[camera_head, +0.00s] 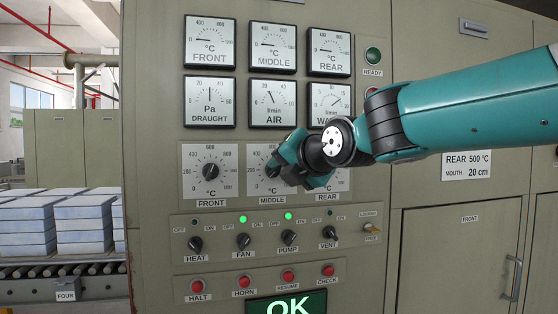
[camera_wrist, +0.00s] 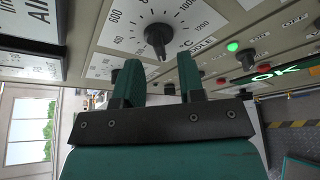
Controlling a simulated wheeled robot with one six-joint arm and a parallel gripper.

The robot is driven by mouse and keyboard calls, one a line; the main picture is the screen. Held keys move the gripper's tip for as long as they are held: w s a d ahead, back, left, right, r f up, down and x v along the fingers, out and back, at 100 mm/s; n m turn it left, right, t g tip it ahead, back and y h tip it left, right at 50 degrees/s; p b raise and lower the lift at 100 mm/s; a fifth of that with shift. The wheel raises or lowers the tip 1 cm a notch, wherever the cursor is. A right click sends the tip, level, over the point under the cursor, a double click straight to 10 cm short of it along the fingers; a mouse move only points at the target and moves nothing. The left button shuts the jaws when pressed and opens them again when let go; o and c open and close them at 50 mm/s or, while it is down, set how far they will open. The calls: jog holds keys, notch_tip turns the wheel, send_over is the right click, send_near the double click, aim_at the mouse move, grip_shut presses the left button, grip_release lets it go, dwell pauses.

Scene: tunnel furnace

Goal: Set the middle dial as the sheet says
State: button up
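The middle dial (camera_head: 271,172) is a black knob on a white scale plate, partly hidden behind my gripper (camera_head: 308,165). In the wrist view its knob (camera_wrist: 157,38) stands just beyond my fingertips, in line with the gap between them. My gripper (camera_wrist: 158,65) is open there, a finger on each side of the gap, and holds nothing. Where the knob points on the scale is hard to tell. The sheet (camera_head: 466,166) at the right reads "REAR 500 °C" and "MOUTH 20 cm". My arm covers the space above those lines.
The front dial (camera_head: 211,171) sits to the left. The rear dial's plate (camera_head: 341,185) is mostly hidden by my gripper. Gauges (camera_head: 272,47) are above; switches (camera_head: 243,241) and red buttons (camera_head: 244,283) are below. A green OK display (camera_head: 287,307) is at the bottom.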

aim_at(274, 170)
jog(key=shift+p+x, duration=0.35)
jog(key=shift+x, duration=1.1)
jog(key=shift+c, duration=0.4)
grip_shut()
jog(key=shift+f+b, duration=0.1)
jog(key=shift+b, duration=0.4)
